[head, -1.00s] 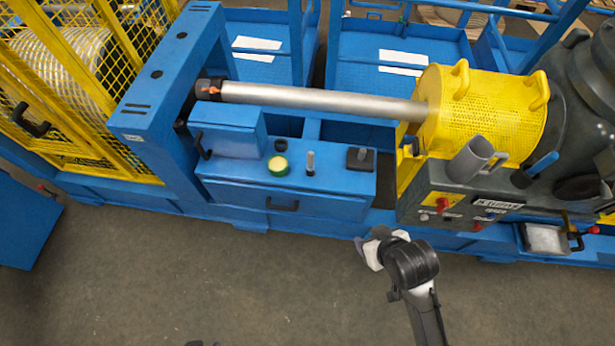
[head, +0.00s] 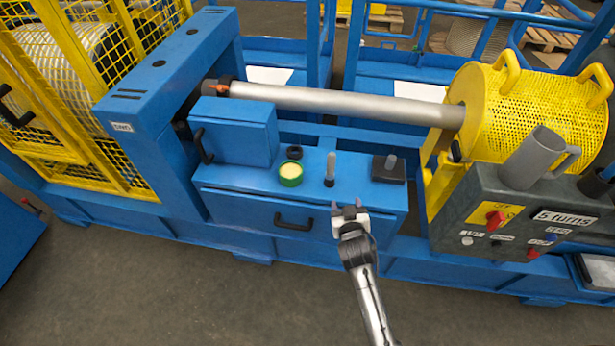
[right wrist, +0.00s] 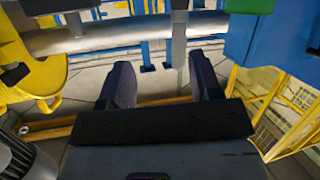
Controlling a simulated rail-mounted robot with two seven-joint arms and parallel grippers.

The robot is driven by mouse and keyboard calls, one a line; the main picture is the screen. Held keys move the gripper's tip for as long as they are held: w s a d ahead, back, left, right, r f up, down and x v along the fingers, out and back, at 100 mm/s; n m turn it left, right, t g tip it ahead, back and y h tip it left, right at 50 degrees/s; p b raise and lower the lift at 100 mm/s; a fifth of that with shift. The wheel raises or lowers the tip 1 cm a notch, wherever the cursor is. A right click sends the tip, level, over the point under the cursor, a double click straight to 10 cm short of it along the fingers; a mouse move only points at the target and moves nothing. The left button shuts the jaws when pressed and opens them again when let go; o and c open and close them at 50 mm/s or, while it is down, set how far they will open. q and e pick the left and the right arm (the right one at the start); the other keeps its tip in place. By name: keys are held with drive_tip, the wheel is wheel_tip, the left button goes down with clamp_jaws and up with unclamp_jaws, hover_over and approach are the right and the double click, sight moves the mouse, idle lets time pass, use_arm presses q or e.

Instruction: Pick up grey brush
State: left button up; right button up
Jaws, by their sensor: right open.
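A grey brush (head: 329,168) stands upright on the blue bench top, its grey handle pointing up above a darker lower part. My right gripper (head: 348,211) is open and empty in front of the bench's front edge, below and a little to the right of the brush in the head view. In the right wrist view, which looks upside down, the brush's grey handle (right wrist: 180,42) lies between and beyond the two open fingers (right wrist: 162,82). Its lower end runs to the top edge of that view. My left gripper is not in view.
A green tin with a yellow top (head: 291,173) and a black ring (head: 294,152) are left of the brush. A dark block with a grey knob (head: 389,168) is to its right. A long metal tube (head: 340,101) runs behind. A grey mug (head: 537,158) stands farther right.

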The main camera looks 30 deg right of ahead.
sight(332, 163)
drive_tip(key=w+r+t, duration=0.1)
drive_tip(key=w, duration=0.1)
drive_tip(key=w+d+r+t+b, duration=0.1)
drive_tip(key=w+r, duration=0.1)
drive_tip(key=w, duration=0.1)
drive_tip(key=w+d+r+t+b, duration=0.1)
drive_tip(key=w, duration=0.2)
drive_tip(key=shift+w+d+r+t, duration=0.1)
drive_tip(key=shift+w+r+t, duration=0.05)
drive_tip(key=shift+w+t, duration=0.15)
drive_tip(key=shift+w+d, duration=0.15)
drive_tip(key=shift+w, duration=0.15)
drive_tip(key=shift+w+d+b, duration=0.15)
drive_tip(key=shift+w+b, duration=0.25)
drive_tip(key=shift+w, duration=0.05)
drive_tip(key=b+x, duration=0.1)
drive_tip(key=x, duration=0.3)
drive_tip(key=shift+w+d+b, duration=0.1)
drive_tip(key=shift+w+b, duration=0.1)
drive_tip(key=shift+b, duration=0.1)
